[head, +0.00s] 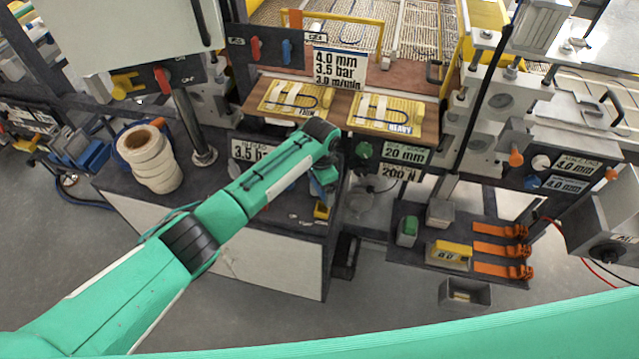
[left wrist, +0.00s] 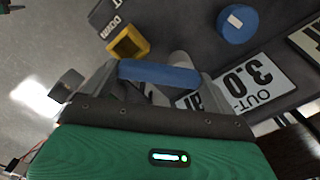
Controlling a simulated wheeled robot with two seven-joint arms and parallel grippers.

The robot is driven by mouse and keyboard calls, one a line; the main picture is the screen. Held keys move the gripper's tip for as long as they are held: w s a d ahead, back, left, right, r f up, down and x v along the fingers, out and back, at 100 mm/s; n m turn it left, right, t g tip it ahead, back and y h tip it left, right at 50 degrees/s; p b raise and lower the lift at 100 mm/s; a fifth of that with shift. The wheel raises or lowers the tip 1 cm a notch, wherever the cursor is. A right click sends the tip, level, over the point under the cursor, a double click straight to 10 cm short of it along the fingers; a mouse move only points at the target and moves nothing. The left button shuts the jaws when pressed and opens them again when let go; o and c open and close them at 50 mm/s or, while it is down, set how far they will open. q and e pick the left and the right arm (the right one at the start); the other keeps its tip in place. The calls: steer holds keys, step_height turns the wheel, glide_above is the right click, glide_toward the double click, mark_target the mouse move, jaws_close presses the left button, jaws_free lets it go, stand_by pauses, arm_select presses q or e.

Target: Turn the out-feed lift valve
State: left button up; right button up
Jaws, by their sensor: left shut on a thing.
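My left arm reaches across the head view, with its gripper (head: 322,188) pointing down at the front right of the dark cabinet top. In the left wrist view, the left gripper (left wrist: 158,80) is shut on a blue valve handle (left wrist: 158,73). The handle lies crosswise between the two fingers, above a grey cylindrical body. A sign reading "OUT-" and "3.0" (left wrist: 250,82) is beside it, partly cut off and partly covered. A plate with "DOWN" (left wrist: 115,22) lies on the other side. The arm hides most of the valve in the head view. My right gripper is not in view.
A tape stack (head: 150,160) stands at the cabinet's left. A "3.5 bar" sign (head: 249,150) is behind my arm. Orange clamps (head: 502,250) lie on a right-hand shelf.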

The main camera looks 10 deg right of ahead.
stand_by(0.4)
arm_select(q)
steer(key=o, duration=1.1)
steer(key=shift+o, duration=0.2)
steer(key=shift+r, duration=0.1)
step_height(320, 180, up, 14)
steer(key=b, duration=0.3)
steer(key=shift+b, duration=0.4)
